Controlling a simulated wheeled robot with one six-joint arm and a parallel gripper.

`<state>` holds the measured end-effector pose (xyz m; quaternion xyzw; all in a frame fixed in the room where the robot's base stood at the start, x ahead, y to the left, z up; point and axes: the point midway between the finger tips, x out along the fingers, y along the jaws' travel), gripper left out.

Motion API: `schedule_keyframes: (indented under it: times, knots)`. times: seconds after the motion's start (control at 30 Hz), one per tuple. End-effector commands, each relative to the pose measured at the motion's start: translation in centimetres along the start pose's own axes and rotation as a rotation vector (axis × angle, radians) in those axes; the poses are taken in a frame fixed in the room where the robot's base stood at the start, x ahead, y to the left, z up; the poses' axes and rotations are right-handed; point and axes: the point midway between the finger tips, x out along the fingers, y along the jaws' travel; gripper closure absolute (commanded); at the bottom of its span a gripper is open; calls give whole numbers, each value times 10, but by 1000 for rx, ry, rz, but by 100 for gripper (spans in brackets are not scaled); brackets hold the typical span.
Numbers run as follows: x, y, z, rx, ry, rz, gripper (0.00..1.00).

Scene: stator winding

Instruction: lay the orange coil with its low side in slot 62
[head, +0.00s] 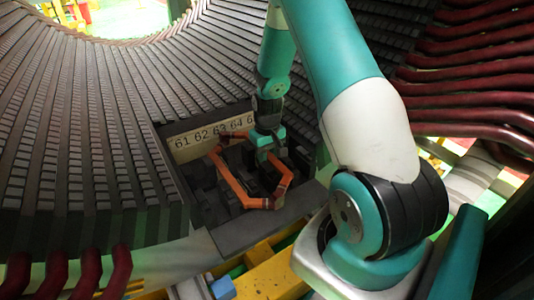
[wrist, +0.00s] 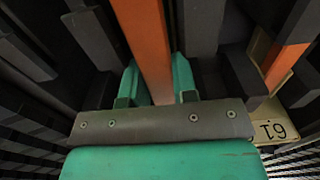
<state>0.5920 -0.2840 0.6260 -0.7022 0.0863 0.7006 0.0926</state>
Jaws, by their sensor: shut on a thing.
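The orange coil (head: 233,181) is a long six-sided loop, seen in the head view at the cut-out in the stator, below the number plate. My gripper (head: 264,156) is shut on one long side of it, at its right. In the wrist view the orange bar (wrist: 147,50) runs between the green fingers of my gripper (wrist: 157,85). Another part of the coil shows at the right there (wrist: 287,60). The number plate (head: 203,138) reads 61, 62, 63, 64 and part of another number. I cannot tell whether the coil's low side is inside slot 62.
Dark stator teeth (head: 75,130) curve around the cut-out on the left and top. Dark red coil ends (head: 465,75) stand at the right, and others (head: 75,275) at the bottom left. A yellow beam (head: 275,280) runs below the cut-out.

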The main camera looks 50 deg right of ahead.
Motion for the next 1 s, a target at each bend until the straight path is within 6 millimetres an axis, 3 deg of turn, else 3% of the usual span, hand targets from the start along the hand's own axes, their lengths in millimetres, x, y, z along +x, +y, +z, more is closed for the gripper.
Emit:
schedule_keyframes:
  times: [0.4,1.0]
  knots:
    - [11,0,0,0,0,-2,100]
    - [12,0,0,0,0,-2,100]
